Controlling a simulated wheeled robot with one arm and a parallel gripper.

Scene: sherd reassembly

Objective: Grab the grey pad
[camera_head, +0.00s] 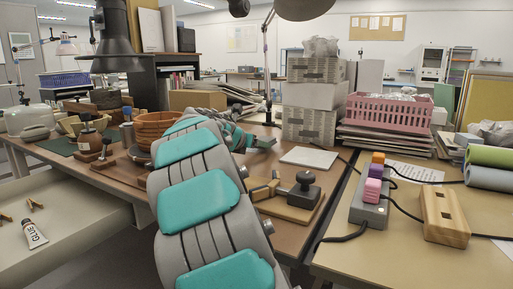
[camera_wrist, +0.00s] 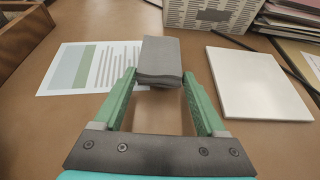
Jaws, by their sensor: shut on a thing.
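The grey pad (camera_wrist: 161,57) is a small dark grey block in the wrist view, just ahead of my gripper (camera_wrist: 159,78). The two green fingers are on either side of its near end and are shut on it. Its near edge looks slightly uneven. I cannot tell whether its underside touches the table. In the head view my arm hides much of the scene in front of it, and I cannot make out the pad there.
A white tile (camera_wrist: 258,83) lies right of the pad, and a printed sheet (camera_wrist: 62,68) lies left. A patterned box (camera_wrist: 212,14) stands behind. In the head view a wooden clamp fixture (camera_head: 290,203) and a pink crate (camera_head: 388,112) are to the right.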

